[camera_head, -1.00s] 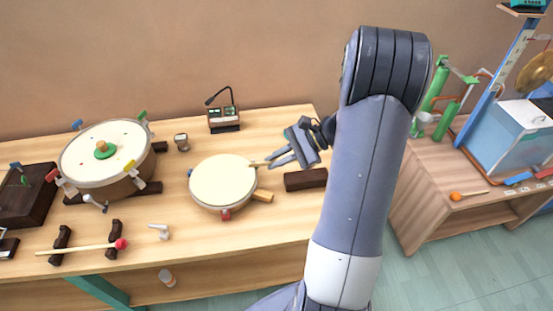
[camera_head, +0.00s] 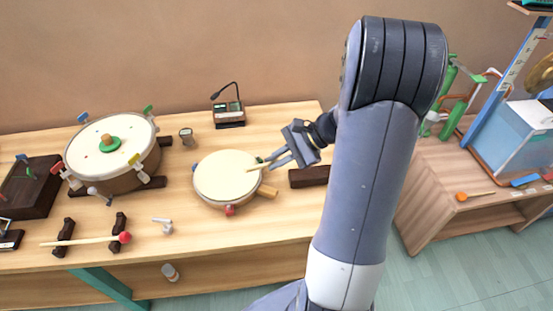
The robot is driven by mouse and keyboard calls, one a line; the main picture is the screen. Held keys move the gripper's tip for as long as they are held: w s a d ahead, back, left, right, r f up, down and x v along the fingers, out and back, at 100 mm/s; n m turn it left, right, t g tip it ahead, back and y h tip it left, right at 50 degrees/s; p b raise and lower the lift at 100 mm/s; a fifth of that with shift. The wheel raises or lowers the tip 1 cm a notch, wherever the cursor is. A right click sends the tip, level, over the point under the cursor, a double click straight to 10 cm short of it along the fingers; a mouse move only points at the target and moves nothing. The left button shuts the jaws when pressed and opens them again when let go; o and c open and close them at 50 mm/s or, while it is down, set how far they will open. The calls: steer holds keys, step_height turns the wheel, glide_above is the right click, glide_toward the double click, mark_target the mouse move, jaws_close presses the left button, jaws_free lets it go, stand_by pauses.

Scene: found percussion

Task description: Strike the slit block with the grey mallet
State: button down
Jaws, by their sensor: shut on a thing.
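My gripper (camera_head: 278,160) is above the right edge of the cream round drum (camera_head: 225,178), beside my large arm link. It is shut on a thin pale stick (camera_head: 258,167), whose free end points left over the drum. No grey head can be made out on the stick, so I cannot tell if it is the grey mallet. A dark brown block (camera_head: 309,177) lies just right of the drum, partly behind my arm. A dark brown box (camera_head: 30,188) stands at the far left. I cannot tell which of these is the slit block.
A large drum with coloured pegs (camera_head: 108,148) stands at the left. A red-headed mallet (camera_head: 85,241) lies on dark rests in front. A small device with a microphone (camera_head: 229,113) stands at the back. A second bench (camera_head: 425,185) is on the right, past my arm.

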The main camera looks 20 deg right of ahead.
step_height(320, 180, down, 6)
steer(key=d+y+b, duration=0.2)
steer(key=b, duration=0.2)
step_height(320, 180, up, 6)
steer(key=p, duration=0.5)
steer(key=shift+w+r+m, duration=0.2)
steer(key=shift+w+m, duration=0.1)
steer(key=shift+a, duration=0.1)
